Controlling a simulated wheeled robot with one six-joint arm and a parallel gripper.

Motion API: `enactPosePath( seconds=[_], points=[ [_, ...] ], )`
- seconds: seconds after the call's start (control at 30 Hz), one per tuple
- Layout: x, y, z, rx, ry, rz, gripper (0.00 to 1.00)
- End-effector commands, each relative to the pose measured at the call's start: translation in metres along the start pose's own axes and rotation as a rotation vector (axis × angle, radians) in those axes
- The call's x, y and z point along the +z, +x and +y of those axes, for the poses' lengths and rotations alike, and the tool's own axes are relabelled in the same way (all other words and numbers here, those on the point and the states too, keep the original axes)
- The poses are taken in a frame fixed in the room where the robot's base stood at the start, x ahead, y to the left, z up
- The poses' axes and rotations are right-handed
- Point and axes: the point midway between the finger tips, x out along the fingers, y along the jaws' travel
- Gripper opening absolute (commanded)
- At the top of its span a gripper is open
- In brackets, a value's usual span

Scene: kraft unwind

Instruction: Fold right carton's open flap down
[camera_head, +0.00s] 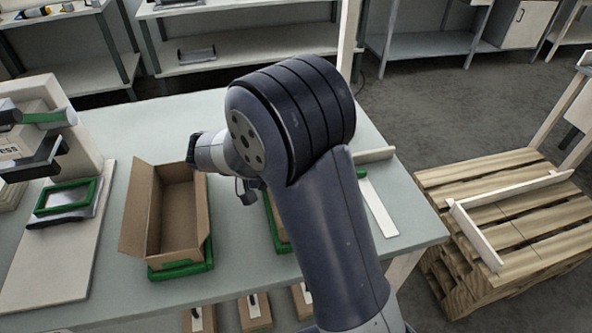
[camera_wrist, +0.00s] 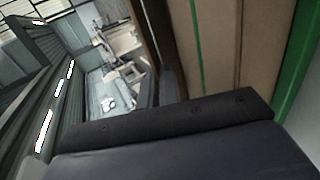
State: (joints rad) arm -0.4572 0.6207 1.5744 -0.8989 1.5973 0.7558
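The right carton (camera_head: 281,228) is mostly hidden behind my arm in the head view. Only a strip of brown cardboard and part of its green frame (camera_head: 271,222) show; its flap cannot be made out. My gripper (camera_head: 192,150) is above the table, up and left of that carton, close to the far right corner of an open left carton (camera_head: 178,222). Its fingers are not clear. In the wrist view, dark gripper parts (camera_wrist: 180,125) fill the bottom, and brown cardboard (camera_wrist: 234,45) with green strips is at the right; which carton it belongs to cannot be told.
The left carton stands open in a green frame (camera_head: 181,270), with a flap (camera_head: 137,208) leaning out to the left. A machine with a green frame (camera_head: 65,197) on a white board stands at the left. A white strip (camera_head: 378,205) lies at the right. Small cartons (camera_head: 255,312) are below the front edge.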

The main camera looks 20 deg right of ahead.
Motion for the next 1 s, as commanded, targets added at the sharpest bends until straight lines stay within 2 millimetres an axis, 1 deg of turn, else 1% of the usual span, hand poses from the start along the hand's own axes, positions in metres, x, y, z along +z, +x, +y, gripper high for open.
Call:
enactPosePath(
  seconds=[0.07,0.1,0.3,0.37,0.6,0.73,0.87,1.0],
  points=[
    [0.000,0.000,0.000,-0.001,0.000,0.000,0.00],
    [0.000,0.000,0.000,-0.001,0.000,0.000,0.06],
    [0.000,0.000,0.000,-0.001,0.000,0.000,0.22],
    [0.000,0.000,0.000,-0.001,0.000,0.000,0.25],
    [0.000,0.000,0.000,-0.006,-0.001,-0.001,0.25],
    [0.000,-0.001,0.005,-0.053,0.001,-0.001,0.25],
    [0.001,-0.001,0.014,-0.165,0.003,-0.002,0.25],
    [0.000,0.001,0.023,-0.333,0.007,-0.002,0.25]
  ],
)
